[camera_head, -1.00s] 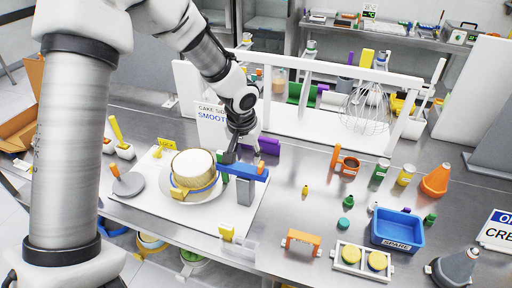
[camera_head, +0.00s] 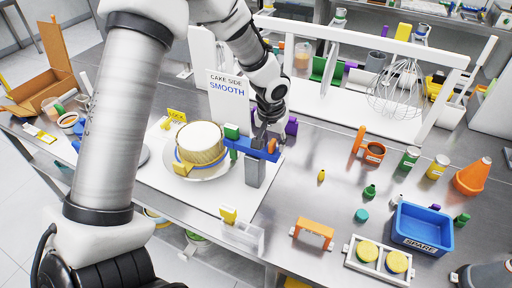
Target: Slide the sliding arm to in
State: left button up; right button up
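The sliding arm is a blue bar (camera_head: 248,147) on top of a grey post (camera_head: 255,171), right of the cake. A green block (camera_head: 231,131) stands near its left end and an orange part (camera_head: 272,146) is near its right end. The bar's left end is close to the gold side of the round cake (camera_head: 202,143); I cannot tell if they touch. My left gripper (camera_head: 268,133) points down at the right part of the bar, partly covering what lies behind. Its fingers are dark and small, so their opening is unclear. My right gripper is out of view.
A "CAKE SIDE SMOOTH" sign (camera_head: 228,99) stands behind the cake. Purple blocks (camera_head: 291,126) are just right of my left gripper.

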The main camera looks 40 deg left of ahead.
pick_arm(q)
jog(key=shift+s+r, duration=0.3)
jog(key=shift+s, duration=0.25)
jog(key=shift+w+f, duration=0.2)
jog(key=shift+w, duration=0.15)
grip_shut()
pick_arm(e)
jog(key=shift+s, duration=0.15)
pick_arm(q)
jog(key=shift+a, duration=0.15)
jog(key=shift+a+b, duration=0.25)
jog(key=shift+b, duration=0.05)
jog(key=shift+s+a+b, duration=0.2)
jog(key=shift+a+b, duration=0.2)
jog(key=shift+a, duration=0.4)
jog(key=shift+s+a+b, duration=0.2)
jog(key=shift+a+b, duration=0.15)
jog(key=shift+a, duration=0.4)
jog(key=shift+o, duration=1)
grip_release()
jog(key=shift+s+r, duration=0.1)
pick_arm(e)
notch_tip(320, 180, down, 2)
